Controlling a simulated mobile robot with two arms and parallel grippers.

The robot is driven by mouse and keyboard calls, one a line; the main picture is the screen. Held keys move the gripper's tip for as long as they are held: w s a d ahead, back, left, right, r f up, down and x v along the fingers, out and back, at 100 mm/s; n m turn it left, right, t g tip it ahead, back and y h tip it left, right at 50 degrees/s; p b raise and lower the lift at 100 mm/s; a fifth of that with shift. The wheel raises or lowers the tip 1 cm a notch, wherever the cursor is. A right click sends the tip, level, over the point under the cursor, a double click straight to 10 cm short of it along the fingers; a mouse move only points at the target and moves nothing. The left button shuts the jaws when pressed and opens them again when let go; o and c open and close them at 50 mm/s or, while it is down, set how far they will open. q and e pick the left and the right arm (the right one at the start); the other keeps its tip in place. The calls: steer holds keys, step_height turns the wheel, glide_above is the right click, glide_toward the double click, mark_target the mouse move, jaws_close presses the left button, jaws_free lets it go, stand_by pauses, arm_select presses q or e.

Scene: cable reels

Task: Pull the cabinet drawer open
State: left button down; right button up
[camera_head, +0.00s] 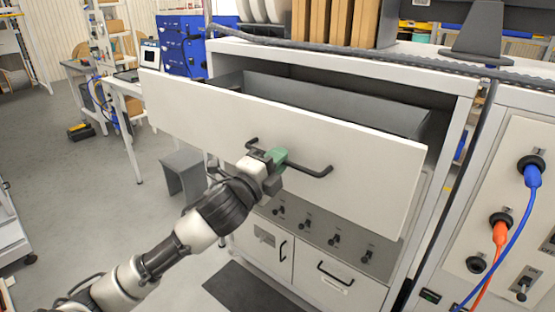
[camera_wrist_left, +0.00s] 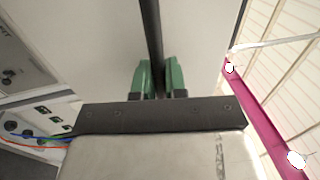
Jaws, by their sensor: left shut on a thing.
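The white cabinet drawer (camera_head: 360,160) is pulled out from the cabinet, and its grey inside (camera_head: 330,98) shows behind the front panel. A black bar handle (camera_head: 318,172) runs across the panel. My left gripper (camera_head: 277,158) is at the handle's middle, with green fingers shut on it. In the left wrist view the black handle (camera_wrist_left: 151,40) passes between the green fingers of the gripper (camera_wrist_left: 160,78), with the white drawer front (camera_wrist_left: 95,45) behind. The fingertips are partly hidden in the head view. My right gripper is not in view.
Below the drawer are a panel with several knobs (camera_head: 305,224) and lower doors with black handles (camera_head: 335,275). A panel with blue and orange cables (camera_head: 500,232) stands at right. A grey stool (camera_head: 184,172) is behind at left. Open floor (camera_head: 75,195) lies left.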

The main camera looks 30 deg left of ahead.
arm_select(q)
steer(key=c, duration=1.2)
jaws_free()
steer(key=shift+w, duration=0.1)
steer(key=b+v, duration=0.4)
steer(key=v, duration=0.7)
steer(key=shift+w, duration=0.1)
